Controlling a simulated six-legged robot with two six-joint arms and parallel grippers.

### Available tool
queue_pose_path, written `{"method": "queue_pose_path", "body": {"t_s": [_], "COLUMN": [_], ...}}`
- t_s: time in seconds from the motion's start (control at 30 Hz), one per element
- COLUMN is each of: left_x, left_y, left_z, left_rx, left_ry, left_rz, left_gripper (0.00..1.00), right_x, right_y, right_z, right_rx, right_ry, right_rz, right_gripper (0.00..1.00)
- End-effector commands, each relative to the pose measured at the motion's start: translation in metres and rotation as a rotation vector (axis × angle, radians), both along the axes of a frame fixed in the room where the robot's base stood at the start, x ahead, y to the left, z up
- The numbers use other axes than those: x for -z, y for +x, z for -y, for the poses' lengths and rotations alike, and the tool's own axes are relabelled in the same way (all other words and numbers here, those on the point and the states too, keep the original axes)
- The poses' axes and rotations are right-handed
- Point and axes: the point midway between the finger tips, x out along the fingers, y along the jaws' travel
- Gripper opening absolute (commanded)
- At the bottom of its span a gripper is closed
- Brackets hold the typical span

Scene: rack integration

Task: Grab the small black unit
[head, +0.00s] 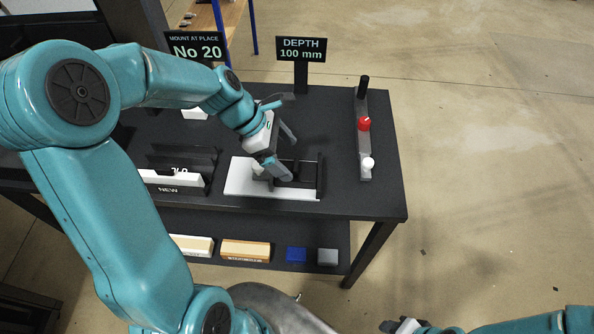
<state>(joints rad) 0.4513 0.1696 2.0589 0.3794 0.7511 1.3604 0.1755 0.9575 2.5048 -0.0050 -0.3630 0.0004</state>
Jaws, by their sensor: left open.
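A small black unit (307,171) sits on a white plate (238,180) on the dark table. My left gripper (289,160) is at the unit's left side with its jaws open. One finger is at the unit's far side and the other is over its near left part. The gripper hides part of the unit, and I cannot tell whether the fingers touch it. Part of my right gripper (402,326) shows at the bottom edge, too cut off to read its jaws.
A grey bar with a red knob (364,124) and a white knob stands at the table's right. A "DEPTH 100 mm" sign (301,50) and a "No 20" sign (197,46) stand behind. A black holder marked "NEW" (169,189) is left. Blocks lie on the lower shelf (270,262).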

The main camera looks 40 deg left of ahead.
Motion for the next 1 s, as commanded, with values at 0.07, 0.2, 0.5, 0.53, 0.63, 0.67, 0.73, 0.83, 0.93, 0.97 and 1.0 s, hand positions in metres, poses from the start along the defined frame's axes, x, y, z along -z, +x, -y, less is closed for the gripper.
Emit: {"method": "queue_pose_path", "body": {"t_s": [0.07, 0.2, 0.5, 0.53, 0.63, 0.67, 0.73, 0.83, 0.93, 0.97, 1.0], "left_x": [0.007, 0.015, 0.052, 0.053, 0.055, 0.055, 0.054, 0.054, 0.054, 0.054, 0.054], "left_y": [0.002, 0.007, 0.021, 0.023, 0.023, 0.024, 0.023, 0.023, 0.023, 0.023, 0.023], "left_z": [0.005, 0.010, 0.029, 0.030, 0.030, 0.030, 0.030, 0.030, 0.030, 0.030, 0.030], "left_rx": [0.002, 0.002, 0.002, 0.002, 0.001, 0.001, 0.001, 0.000, 0.000, 0.000, 0.000], "left_ry": [-0.001, -0.001, -0.001, 0.000, 0.001, 0.001, 0.001, 0.001, 0.001, 0.001, 0.001], "left_rz": [-0.002, -0.002, -0.002, 0.000, 0.002, 0.002, 0.002, 0.001, 0.001, 0.001, 0.001], "left_gripper": [0.94, 0.94, 0.94, 0.94, 0.94, 0.94, 0.94, 0.74, 0.42, 0.32, 0.31], "right_x": [0.000, 0.000, -0.001, -0.001, -0.001, -0.001, -0.001, -0.001, -0.001, -0.001, -0.001], "right_y": [0.000, 0.000, 0.000, 0.000, 0.000, 0.000, 0.000, 0.000, 0.000, 0.000, 0.000], "right_z": [0.000, 0.000, 0.000, 0.000, 0.000, 0.000, 0.000, 0.000, 0.000, 0.000, 0.000], "right_rx": [0.000, 0.001, 0.001, 0.001, 0.001, 0.001, 0.001, 0.000, 0.000, 0.001, 0.001], "right_ry": [0.000, 0.000, 0.000, 0.000, 0.000, 0.000, 0.000, 0.000, 0.000, 0.000, 0.000], "right_rz": [0.000, 0.000, 0.000, 0.000, 0.000, 0.000, 0.000, 0.000, 0.000, 0.000, 0.000], "right_gripper": [0.43, 0.43, 0.43, 0.43, 0.43, 0.43, 0.43, 0.43, 0.43, 0.43, 0.43]}}
